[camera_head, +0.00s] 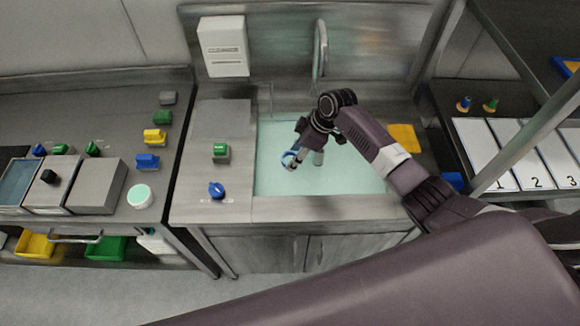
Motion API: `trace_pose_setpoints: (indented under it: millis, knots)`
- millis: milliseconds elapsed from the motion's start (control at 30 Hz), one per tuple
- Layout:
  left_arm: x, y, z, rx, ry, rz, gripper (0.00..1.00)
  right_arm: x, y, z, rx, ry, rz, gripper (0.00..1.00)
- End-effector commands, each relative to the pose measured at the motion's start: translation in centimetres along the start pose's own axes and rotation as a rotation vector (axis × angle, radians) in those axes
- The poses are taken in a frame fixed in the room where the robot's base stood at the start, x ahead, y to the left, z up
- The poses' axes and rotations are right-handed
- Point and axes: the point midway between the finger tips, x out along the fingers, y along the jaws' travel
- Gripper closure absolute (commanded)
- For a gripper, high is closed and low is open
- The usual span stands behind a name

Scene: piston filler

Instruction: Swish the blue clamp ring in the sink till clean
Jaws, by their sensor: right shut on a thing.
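The sink (355,182) is a basin of pale green water in the steel counter. My right gripper (293,158) is over the left half of the basin, shut on the blue clamp ring (287,154). Only part of the ring shows beside the fingers. I cannot tell whether the ring touches the water, or whether it is clean. My left gripper is not in view.
A faucet (320,48) rises behind the sink, and a white cleaner dispenser (223,47) hangs on the wall. A yellow sponge-like pad (405,138) lies on the right.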

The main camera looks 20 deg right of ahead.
Motion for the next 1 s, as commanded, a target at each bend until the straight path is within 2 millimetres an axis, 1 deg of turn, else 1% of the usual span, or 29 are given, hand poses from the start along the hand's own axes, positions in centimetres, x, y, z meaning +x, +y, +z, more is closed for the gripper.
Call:
trace_pose_setpoints:
  millis: [33, 500, 1000]
  knots:
    - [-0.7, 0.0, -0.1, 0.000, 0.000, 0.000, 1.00, -0.7, 0.0, -0.3, 0.000, 0.001, 0.001, 0.83]
    - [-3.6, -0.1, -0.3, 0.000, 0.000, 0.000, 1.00, -3.5, 0.0, -1.5, -0.001, 0.000, 0.001, 0.83]
    - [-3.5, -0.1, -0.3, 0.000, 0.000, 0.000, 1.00, -3.5, 0.0, -1.4, 0.000, 0.000, 0.001, 0.83]
